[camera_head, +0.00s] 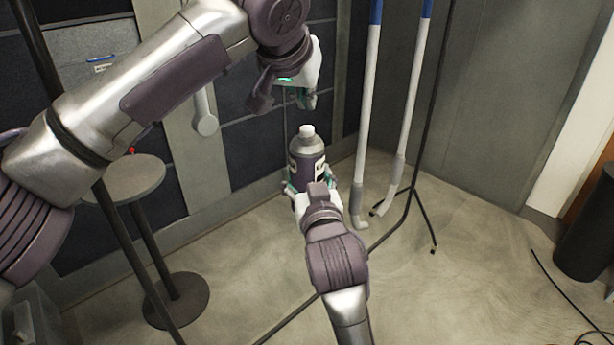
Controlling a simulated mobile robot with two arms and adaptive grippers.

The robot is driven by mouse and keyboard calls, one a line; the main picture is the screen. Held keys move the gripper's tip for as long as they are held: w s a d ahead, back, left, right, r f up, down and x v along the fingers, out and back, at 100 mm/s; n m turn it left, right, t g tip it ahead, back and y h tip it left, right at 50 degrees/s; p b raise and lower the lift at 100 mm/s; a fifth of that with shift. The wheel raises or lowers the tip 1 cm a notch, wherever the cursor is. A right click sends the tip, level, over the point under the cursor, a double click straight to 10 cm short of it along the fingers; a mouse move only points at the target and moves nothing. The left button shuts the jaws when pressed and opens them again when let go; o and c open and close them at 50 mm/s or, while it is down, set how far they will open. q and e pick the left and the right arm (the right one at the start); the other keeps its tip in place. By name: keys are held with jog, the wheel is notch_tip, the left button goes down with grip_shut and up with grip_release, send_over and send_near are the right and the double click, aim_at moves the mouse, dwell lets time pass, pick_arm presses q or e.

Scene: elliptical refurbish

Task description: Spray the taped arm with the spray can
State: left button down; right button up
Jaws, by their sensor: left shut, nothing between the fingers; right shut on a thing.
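The spray can (307,158) is grey and dark purple with a white top. It is upright near the middle of the view. My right gripper (312,187) is shut on its lower part, and the wrist hides some of the can. My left gripper (304,100) is shut and empty, above the can and apart from it. Two long white-grey arms hang to the right of the can, one left (367,110) and one right (410,105). Both are blue at the top and bent at the lower end. The blue parts look like tape. Their upper ends are out of view.
A black stand (411,190) with thin legs is by the hanging arms. A round stool-like table (130,178) stands at the left. A dark bin (588,230) and a cable (565,290) are at the right. The floor at centre right is clear.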

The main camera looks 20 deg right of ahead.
aim_at(306, 129)
pick_arm(q)
jog(key=shift+f, duration=0.8)
jog(key=shift+f, duration=0.25)
dwell(0.8)
jog(key=shift+f, duration=0.95)
jog(key=shift+r, duration=2.55)
jog(key=v, duration=1.2)
